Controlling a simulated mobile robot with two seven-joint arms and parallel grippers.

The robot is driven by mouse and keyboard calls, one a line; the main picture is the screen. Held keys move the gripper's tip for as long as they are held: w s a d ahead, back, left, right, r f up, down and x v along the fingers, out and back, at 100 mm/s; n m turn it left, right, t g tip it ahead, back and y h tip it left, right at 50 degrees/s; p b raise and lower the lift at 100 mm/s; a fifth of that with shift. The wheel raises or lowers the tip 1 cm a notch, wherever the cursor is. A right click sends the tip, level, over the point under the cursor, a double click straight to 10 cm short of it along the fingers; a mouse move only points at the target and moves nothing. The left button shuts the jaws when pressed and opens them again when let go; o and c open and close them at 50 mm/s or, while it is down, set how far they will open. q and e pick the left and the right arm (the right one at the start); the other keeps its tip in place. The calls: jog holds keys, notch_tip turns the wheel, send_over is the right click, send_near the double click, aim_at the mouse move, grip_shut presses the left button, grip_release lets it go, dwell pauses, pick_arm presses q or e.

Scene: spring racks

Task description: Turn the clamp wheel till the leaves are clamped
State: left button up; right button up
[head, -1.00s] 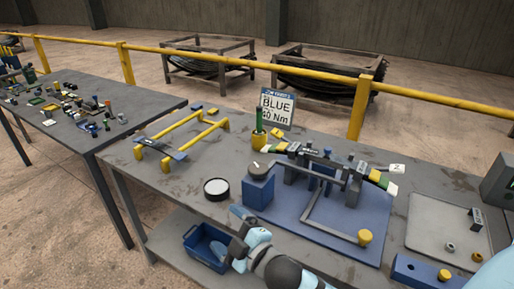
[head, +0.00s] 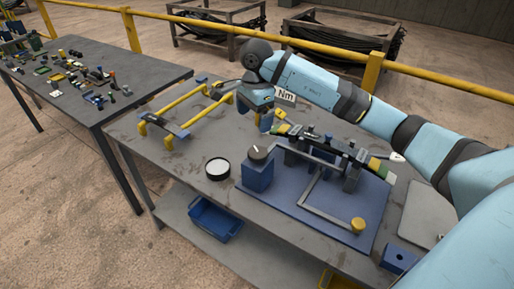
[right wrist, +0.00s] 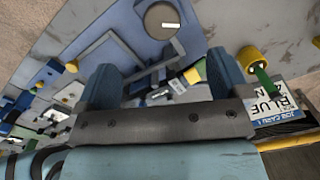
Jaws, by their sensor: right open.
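The dark round wheel with a white mark (head: 258,153) sits on a blue block (head: 257,175) at the left of the blue fixture plate (head: 310,215). It also shows at the top of the right wrist view (right wrist: 163,20). The leaves (head: 335,147) lie as a stack across the fixture, with green, yellow and white pieces by their right end; whether they are clamped I cannot tell. My right gripper (head: 258,118) is above the back of the bench, behind the wheel and apart from it. In the right wrist view its fingers (right wrist: 163,80) are spread and empty. My left gripper is not in view.
A bent grey lever with a yellow knob (head: 357,225) lies over the plate's front. A black-rimmed round dish (head: 217,168) stands left of the block. A yellow frame (head: 185,110) is at the back left. My right arm partly covers the sign (right wrist: 268,107).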

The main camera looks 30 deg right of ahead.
aim_at(257, 152)
jog(key=f, duration=0.4)
jog(key=f+p, duration=0.1)
jog(key=f, duration=0.4)
jog(key=d+f+p, duration=0.1)
jog(key=f, duration=0.3)
jog(key=shift+f, duration=0.15)
jog(key=shift+c, duration=0.2)
jog(key=c, duration=0.9)
